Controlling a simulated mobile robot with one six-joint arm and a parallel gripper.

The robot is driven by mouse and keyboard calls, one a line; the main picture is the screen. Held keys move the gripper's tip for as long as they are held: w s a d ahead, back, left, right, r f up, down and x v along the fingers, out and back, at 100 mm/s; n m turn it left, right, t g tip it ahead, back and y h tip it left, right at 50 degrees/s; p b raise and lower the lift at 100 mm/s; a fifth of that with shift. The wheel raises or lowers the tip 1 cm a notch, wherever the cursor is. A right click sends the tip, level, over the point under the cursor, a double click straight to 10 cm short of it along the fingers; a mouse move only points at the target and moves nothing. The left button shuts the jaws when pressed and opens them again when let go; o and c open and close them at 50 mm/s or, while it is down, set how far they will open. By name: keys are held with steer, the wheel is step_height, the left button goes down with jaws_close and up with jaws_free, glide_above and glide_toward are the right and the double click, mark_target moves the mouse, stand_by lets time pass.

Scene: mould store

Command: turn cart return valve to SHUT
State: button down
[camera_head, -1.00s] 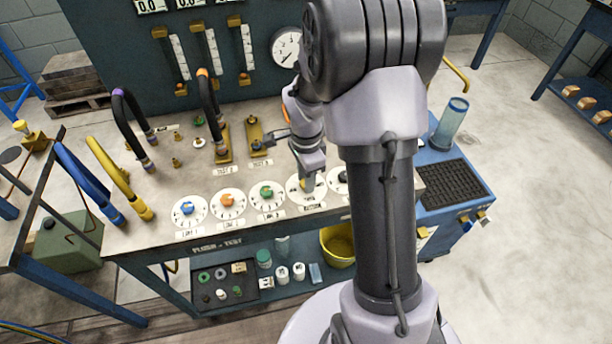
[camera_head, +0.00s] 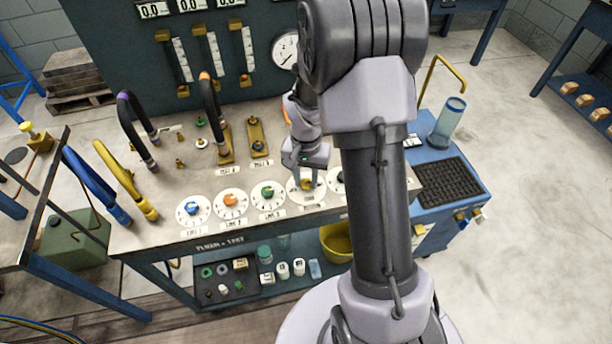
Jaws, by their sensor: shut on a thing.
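A row of round white dials with coloured knobs lies along the front of the bench top (camera_head: 150,233). The label in front of the dial is too small to read surely, and so is the knob's setting. To its left are dials with blue (camera_head: 192,208), orange (camera_head: 230,200) and green (camera_head: 268,193) knobs. A dark-knobbed dial (camera_head: 337,178) is partly hidden by my arm.
Hoses and brass fittings stand behind the dials, among them a black hose (camera_head: 133,123) and a yellow hose (camera_head: 125,178). A blue cart (camera_head: 437,223) with a clear cylinder (camera_head: 450,118) stands at the right. Open floor lies beyond it.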

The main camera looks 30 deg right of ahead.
mark_target(306, 183)
steer(key=shift+n+p, duration=0.4)
steer(key=shift+n, duration=1.2)
steer(key=c, duration=1.1)
jaws_free()
step_height(306, 183, up, 17)
steer(key=p, duration=0.6)
steer(key=shift+r, duration=0.2)
